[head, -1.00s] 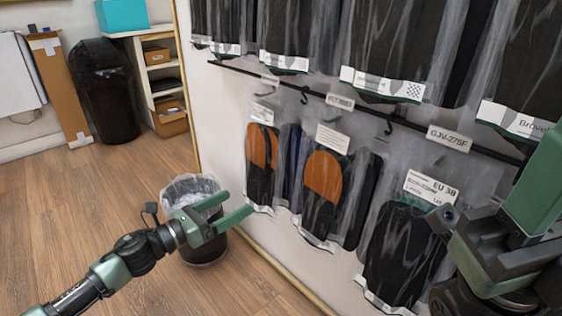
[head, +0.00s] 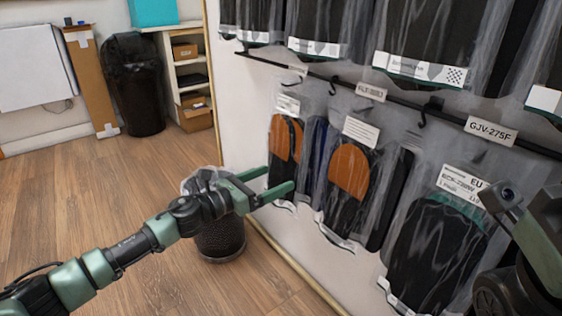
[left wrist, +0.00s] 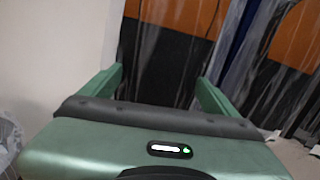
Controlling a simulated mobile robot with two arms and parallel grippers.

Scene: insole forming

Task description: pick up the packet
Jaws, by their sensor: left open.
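Clear packets of insoles hang on hooks from a black rail on the wall. The leftmost lower packet (head: 284,139) has orange heels and black lower parts; in the left wrist view the packet (left wrist: 165,62) stands in front of and between the fingers. My left gripper (head: 279,180) is open with nothing clamped, its fingertips at the lower part of this packet. Contact cannot be told. A second orange-and-black packet (head: 350,175) hangs to its right. My right gripper (head: 520,225) shows partly at the right edge; its jaw state is unclear.
A black packet (head: 440,245) hangs further right, and more packets (head: 420,40) hang in the row above. A waste bin (head: 220,240) stands below behind my left arm. A black bin (head: 135,85) and shelf are at the back. Wooden floor (head: 110,190) is open at left.

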